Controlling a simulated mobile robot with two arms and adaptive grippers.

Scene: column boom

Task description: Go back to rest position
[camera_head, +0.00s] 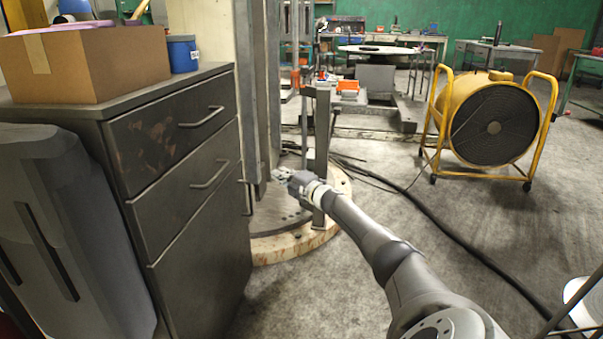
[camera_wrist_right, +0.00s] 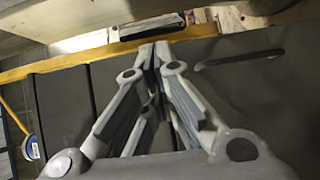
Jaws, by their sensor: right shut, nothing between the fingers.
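My right arm reaches in from the lower right of the head view. Its gripper (camera_head: 279,175) is beside the metal column (camera_head: 265,90), to the right of the drawer cabinet. In the right wrist view the fingers of this gripper (camera_wrist_right: 154,58) are together, with nothing between them. A dark surface with a handle (camera_wrist_right: 238,60) shows behind the fingers there. Whether the fingertips touch anything is not clear. My left gripper is not in view.
The dark drawer cabinet (camera_head: 190,185) stands left, bearing a cardboard box (camera_head: 95,62) and a blue container (camera_head: 183,54). The column stands on a round base (camera_head: 290,247). A cable (camera_head: 465,235) crosses the floor near a yellow fan (camera_head: 490,120). Open floor (camera_head: 400,200) lies right.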

